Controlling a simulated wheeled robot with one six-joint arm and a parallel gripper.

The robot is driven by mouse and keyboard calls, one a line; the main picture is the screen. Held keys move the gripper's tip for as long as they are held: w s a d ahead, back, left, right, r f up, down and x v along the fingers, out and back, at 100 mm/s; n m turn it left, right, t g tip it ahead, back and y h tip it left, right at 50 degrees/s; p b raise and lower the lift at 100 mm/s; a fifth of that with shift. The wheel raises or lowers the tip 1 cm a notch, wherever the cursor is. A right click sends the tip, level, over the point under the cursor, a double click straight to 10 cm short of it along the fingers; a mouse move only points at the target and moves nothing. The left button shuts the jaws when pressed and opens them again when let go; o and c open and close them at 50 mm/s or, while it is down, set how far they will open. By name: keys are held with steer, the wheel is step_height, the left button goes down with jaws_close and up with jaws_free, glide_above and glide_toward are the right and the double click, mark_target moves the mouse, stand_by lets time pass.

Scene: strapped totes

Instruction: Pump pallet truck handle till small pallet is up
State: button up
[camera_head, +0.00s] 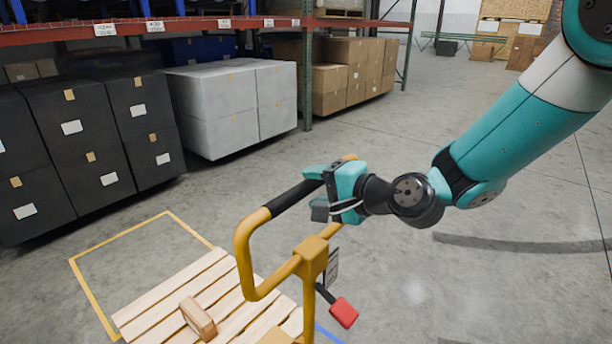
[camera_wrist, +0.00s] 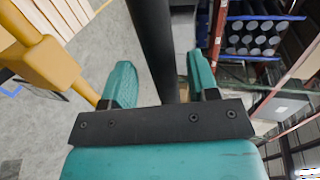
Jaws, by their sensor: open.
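The pallet truck's yellow handle loop (camera_head: 243,262) stands in the lower middle of the head view, with a black grip (camera_head: 293,196) along its top bar. My gripper (camera_head: 328,192) is at the right end of that grip. In the wrist view my open gripper (camera_wrist: 160,75) has its two teal fingers on either side of the black bar (camera_wrist: 153,40). Whether the fingers touch the bar is unclear. The small wooden pallet (camera_head: 165,300) lies low at the lower left, its height above the floor unclear. The truck's forks are hidden.
A small wooden block (camera_head: 198,318) rests on the pallet. A red pedal (camera_head: 344,312) sticks out right of the handle post. Yellow floor lines (camera_head: 125,235) surround the pallet area. Black boxes (camera_head: 70,140) and white boxes (camera_head: 235,100) stand behind. Open floor lies to the right.

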steer(key=shift+p+x, duration=0.35)
steer(key=shift+x, duration=1.15)
steer(key=shift+c, duration=0.4)
jaws_close()
steer(key=shift+s+d+f, duration=0.2)
steer(key=shift+s+d, duration=0.1)
